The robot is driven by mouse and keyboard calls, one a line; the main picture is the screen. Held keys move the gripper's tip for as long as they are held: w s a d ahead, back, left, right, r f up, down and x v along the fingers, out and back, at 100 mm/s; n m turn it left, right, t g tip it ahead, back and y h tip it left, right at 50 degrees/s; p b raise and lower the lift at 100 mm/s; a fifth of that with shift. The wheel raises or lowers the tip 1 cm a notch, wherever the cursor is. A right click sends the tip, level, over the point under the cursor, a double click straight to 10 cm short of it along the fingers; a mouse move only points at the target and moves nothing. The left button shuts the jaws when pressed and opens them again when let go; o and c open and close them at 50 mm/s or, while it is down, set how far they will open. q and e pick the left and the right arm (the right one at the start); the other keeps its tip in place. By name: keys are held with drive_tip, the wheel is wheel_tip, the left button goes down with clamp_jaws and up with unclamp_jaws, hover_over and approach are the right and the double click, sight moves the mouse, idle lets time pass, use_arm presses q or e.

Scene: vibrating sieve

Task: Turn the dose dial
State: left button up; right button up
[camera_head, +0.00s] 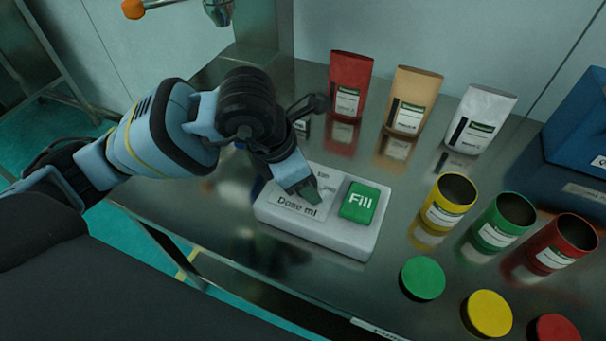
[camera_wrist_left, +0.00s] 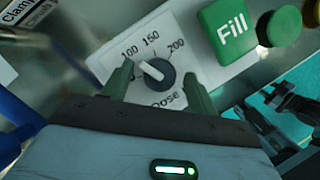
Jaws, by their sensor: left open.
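The dose dial (camera_wrist_left: 158,75) is a dark round knob with a white pointer on a white label plate, in the left wrist view. Numbers 100, 150 and 200 show around it, and the pointer is aimed up and left, near 100. My left gripper (camera_wrist_left: 158,82) is open, with one green finger on each side of the dial; I cannot tell whether they touch it. In the head view my left gripper (camera_head: 304,190) is over the white dose box (camera_head: 320,235) and hides the dial. My right gripper is not in view.
The green Fill button (camera_head: 359,202) is on the same box, right of the dial. Red, tan and white bags (camera_head: 410,100) stand behind. Open yellow, green and red cans (camera_head: 497,225) and lids (camera_head: 487,312) are to the right. A blue container (camera_head: 580,125) is at far right.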

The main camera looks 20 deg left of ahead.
use_arm(q)
drive_tip(key=v, duration=0.7)
drive_tip(key=shift+s+r, duration=0.15)
drive_tip(key=shift+r, duration=0.2)
drive_tip(key=shift+a, duration=0.15)
